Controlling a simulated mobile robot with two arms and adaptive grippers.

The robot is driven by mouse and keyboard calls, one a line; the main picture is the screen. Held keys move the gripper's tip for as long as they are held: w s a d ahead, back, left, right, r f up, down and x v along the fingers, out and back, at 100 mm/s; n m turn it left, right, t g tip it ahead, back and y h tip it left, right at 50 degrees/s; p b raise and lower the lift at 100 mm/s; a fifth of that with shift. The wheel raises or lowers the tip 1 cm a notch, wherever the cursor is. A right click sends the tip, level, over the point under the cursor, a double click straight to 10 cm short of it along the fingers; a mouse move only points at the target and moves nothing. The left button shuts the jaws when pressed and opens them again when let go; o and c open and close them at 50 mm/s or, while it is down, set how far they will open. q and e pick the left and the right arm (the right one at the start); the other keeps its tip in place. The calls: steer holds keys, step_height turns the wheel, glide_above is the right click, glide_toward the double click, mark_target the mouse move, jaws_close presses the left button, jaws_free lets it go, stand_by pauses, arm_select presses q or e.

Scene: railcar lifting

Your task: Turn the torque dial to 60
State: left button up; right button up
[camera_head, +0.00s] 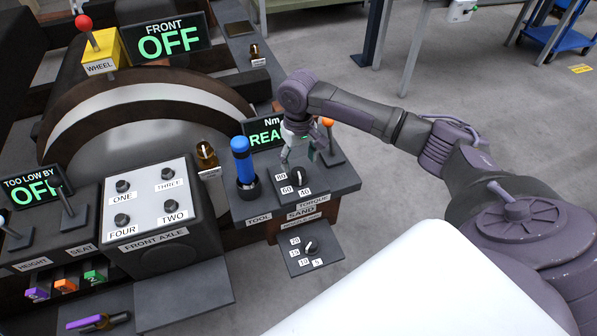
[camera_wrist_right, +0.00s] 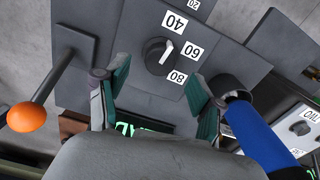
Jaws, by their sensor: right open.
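The torque dial (camera_head: 298,178) is a dark round knob with a light pointer on a dark plate, with labels 80, 60 and 40 around it. In the right wrist view the dial (camera_wrist_right: 158,55) lies just beyond and between the fingertips, with the labels on its right side. I cannot tell exactly which number the pointer marks. My right gripper (camera_head: 300,152) is above and just behind the dial. Its green-padded fingers (camera_wrist_right: 157,75) are open and empty, with no visible contact with the knob. My left gripper is not in view.
A blue tool handle (camera_head: 242,160) stands upright left of the dial. An orange-knobbed lever (camera_wrist_right: 30,115) is on the dial's other side. A sand dial (camera_head: 309,247) sits lower in front. The "REA…" display (camera_head: 266,131) is partly hidden by my arm.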

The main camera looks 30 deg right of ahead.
mark_target(298, 171)
step_height(298, 171, down, 5)
steer(key=shift+f, duration=0.1)
stand_by(0.3)
steer(key=c, duration=1.1)
steer(key=shift+p, duration=0.35)
steer(key=shift+c, duration=0.2)
steer(key=m+p, duration=0.3)
steer(key=p, duration=0.1)
steer(key=m+p, duration=0.3)
steer(key=p, duration=0.2)
steer(key=m+p, duration=0.2)
steer(key=p, duration=0.2)
steer(key=shift+a+r+m+p, duration=0.1)
steer(key=shift+r+m+p, duration=0.15)
steer(key=shift+m+p, duration=0.15)
steer(key=shift+f+m+p, duration=0.2)
steer(key=shift+m+p, duration=1)
steer(key=shift+m, duration=0.2)
